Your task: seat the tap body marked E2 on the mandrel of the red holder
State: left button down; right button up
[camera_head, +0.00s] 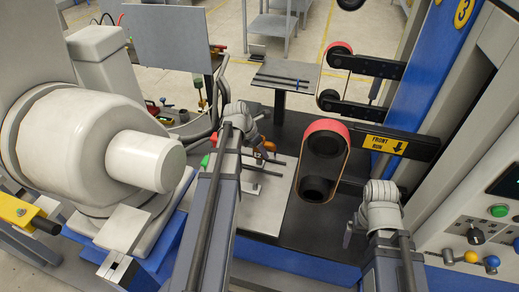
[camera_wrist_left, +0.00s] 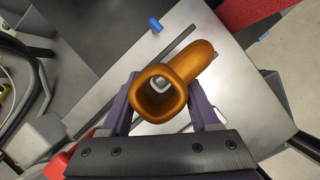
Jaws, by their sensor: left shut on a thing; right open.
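A copper-orange tubular tap body (camera_wrist_left: 192,64) is between the purple fingers of my left gripper (camera_wrist_left: 163,104), which is shut on it. Its rounded square open end faces the wrist camera, and no E2 mark is readable. In the head view my left gripper (camera_head: 262,150) is over the grey fixture tray (camera_head: 262,215), largely hidden by its own arm. A red part (camera_head: 214,141) shows beside that arm; a red part (camera_wrist_left: 82,146) also shows at the lower left of the wrist view. I cannot tell whether either is the red holder; no mandrel is clear. My right gripper (camera_head: 353,232) is open and empty.
A belt grinder (camera_head: 325,150) with a red-topped belt stands between my arms, close to the tray. A large white machine (camera_head: 85,150) fills the left. A green part (camera_head: 205,160) is beside my left arm.

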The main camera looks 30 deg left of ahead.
aim_at(259, 156)
pick_arm(q)
jog(key=shift+f+b, duration=2)
jog(key=shift+f, duration=0.05)
jog(key=shift+c, duration=0.2)
grip_release()
jog(key=p+v, duration=0.7)
jog(key=v, duration=0.1)
dwell(0.3)
jog(key=shift+f, duration=0.15)
dwell(0.4)
